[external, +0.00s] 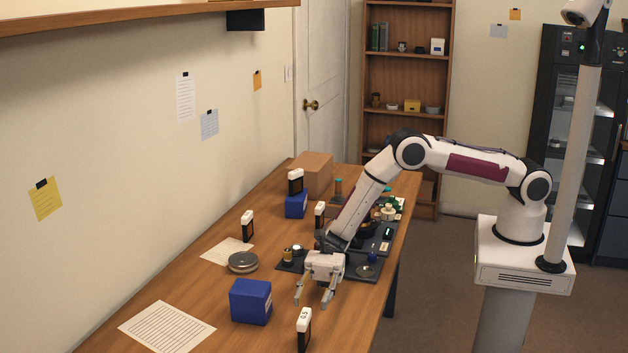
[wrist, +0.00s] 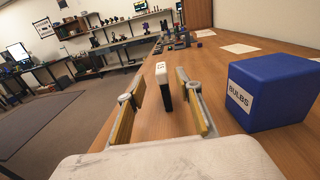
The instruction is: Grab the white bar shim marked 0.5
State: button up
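The bar shim marked 0.5 (external: 304,330) stands upright near the front edge of the wooden table, with a white top and a dark lower body. My gripper (external: 316,298) is open and empty, just behind and above it in the external view, its fingers pointing down and forward. In the wrist view the shim (wrist: 164,86) appears between the two yellow-padded fingers of my gripper (wrist: 158,78), a little beyond them. No contact shows. Its marking is small but seems to read 0.5.
A blue box labelled BULBS (wrist: 270,93) stands right of the gripper in the wrist view; it also shows in the external view (external: 250,301). Similar white-topped bars (external: 247,225) stand farther back. A paper sheet (external: 167,327) and round tin (external: 243,263) lie left.

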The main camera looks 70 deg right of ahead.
aim_at(300, 325)
jog(key=shift+a, duration=1.1)
jog(key=shift+s+a, duration=0.2)
jog(key=shift+a, duration=2.4)
grip_shut()
